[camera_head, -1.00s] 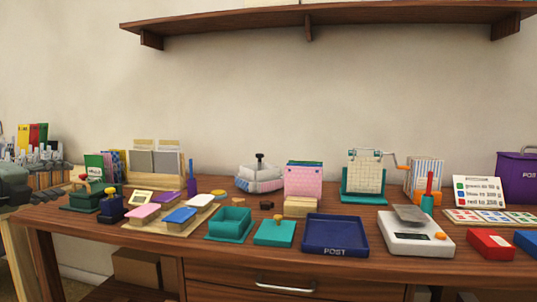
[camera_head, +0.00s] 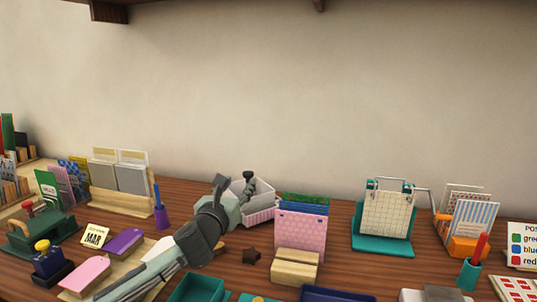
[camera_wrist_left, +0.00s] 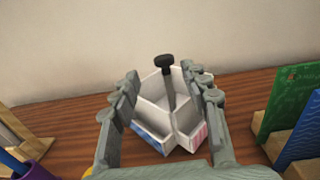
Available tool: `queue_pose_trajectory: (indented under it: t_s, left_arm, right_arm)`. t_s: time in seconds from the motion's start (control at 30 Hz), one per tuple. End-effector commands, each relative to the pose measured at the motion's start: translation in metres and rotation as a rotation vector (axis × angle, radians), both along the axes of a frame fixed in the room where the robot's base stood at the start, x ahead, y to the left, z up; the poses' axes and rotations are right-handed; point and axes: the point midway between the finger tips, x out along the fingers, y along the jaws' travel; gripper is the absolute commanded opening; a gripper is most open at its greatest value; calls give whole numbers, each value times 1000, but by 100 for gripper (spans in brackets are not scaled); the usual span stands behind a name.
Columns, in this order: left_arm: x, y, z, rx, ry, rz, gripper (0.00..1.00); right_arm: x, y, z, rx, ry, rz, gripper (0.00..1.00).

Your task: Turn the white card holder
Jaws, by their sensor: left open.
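The white card holder (camera_head: 264,198) stands on the table towards the back, partly hidden behind my left gripper. In the left wrist view the holder (camera_wrist_left: 152,112) has several white compartments, with blue at its front left and pink at its front right. A dark post with a black knob (camera_wrist_left: 165,61) rises from its middle. My left gripper (camera_head: 236,183) is open and empty at the holder. In the left wrist view its fingers (camera_wrist_left: 165,78) stand on either side of the post and knob; I cannot tell whether they touch the holder. My right gripper is out of view.
A pink and green card stack (camera_head: 300,232) with a wooden block (camera_head: 295,266) stands just right of the holder. A purple pen cup (camera_head: 161,216) stands to its left. A teal flip stand (camera_head: 384,242) is further right. The wall is close behind.

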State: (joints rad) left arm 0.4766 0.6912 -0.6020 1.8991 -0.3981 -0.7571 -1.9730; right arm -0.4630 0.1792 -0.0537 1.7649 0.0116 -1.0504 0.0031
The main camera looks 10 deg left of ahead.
Motion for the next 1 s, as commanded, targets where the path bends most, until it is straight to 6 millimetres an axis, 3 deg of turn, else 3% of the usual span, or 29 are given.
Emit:
queue_pose_trajectory:
  t_s: [0.17, 0.4, 0.6, 0.93, 1.0]
  left_arm:
    - [11, -5, -1, 19, -6, -6, 45]
    - [50, -4, 0, 16, -6, -4, 45]
    - [72, -4, -1, 15, -5, -4, 45]
    - [77, -3, -1, 16, -5, -5, 45]
    - [77, -3, -1, 16, -5, -5, 38]
  right_arm:
    - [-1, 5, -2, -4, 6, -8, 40]
    - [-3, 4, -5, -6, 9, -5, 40]
    - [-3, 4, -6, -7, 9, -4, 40]
    - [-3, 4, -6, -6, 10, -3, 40]
    - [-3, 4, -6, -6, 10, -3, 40]
